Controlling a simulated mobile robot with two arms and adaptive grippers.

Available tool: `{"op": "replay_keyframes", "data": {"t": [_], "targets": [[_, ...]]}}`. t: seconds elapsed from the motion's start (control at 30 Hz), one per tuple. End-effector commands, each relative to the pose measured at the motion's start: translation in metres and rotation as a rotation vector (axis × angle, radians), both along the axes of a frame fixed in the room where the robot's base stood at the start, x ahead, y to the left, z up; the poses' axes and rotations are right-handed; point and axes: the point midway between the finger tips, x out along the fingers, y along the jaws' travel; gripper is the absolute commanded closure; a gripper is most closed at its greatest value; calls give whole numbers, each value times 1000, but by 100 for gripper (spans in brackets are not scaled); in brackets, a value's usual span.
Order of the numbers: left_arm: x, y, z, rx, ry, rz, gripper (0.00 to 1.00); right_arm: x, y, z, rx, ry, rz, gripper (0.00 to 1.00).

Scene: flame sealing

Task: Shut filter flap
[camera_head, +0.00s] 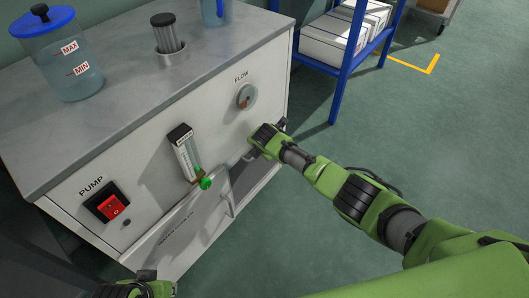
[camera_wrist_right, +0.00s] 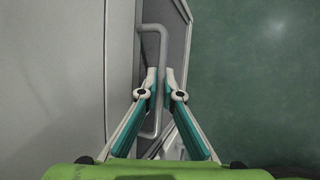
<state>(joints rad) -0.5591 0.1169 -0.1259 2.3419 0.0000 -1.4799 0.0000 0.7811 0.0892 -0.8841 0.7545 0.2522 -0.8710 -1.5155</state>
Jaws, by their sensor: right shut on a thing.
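The filter flap (camera_head: 178,238) is a light panel with small printed text, low on the front of the grey cabinet. It stands at an angle to the front, with a dark gap (camera_head: 255,188) to its right. A pale bar handle (camera_wrist_right: 151,128) runs lengthwise in the right wrist view. My right gripper (camera_wrist_right: 160,75) is shut on this handle, with one finger on each side. In the head view my right arm reaches in from the right and its fingertips are mostly hidden. My left gripper (camera_head: 138,289) is at the bottom edge, partly cut off; its fingers are unclear.
The cabinet front carries a red pump switch (camera_head: 112,206), a flow meter (camera_head: 187,152) with a green knob, and a flow dial (camera_head: 246,96). A blue-lidded container (camera_head: 65,60) stands on top. A blue shelf (camera_head: 350,60) is behind. The floor at right is clear.

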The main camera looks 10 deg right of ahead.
Motion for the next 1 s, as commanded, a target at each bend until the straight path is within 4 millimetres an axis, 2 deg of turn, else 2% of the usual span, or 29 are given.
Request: {"op": "replay_keyframes", "data": {"t": [0.4,0.43,0.47,0.8,1.0], "targets": [[0,0,2,0,-3,0,86,5,4,5,6,-14,6,100],[0,0,2,0,-3,0,86,5,4,5,6,-15,6,89],[0,0,2,0,-3,0,86,5,4,5,6,-15,6,86],[-1,0,2,0,0,-1,86,3,4,6,6,-11,4,86],[-1,0,2,0,-1,0,86,-4,5,18,7,-11,5,86]]}}
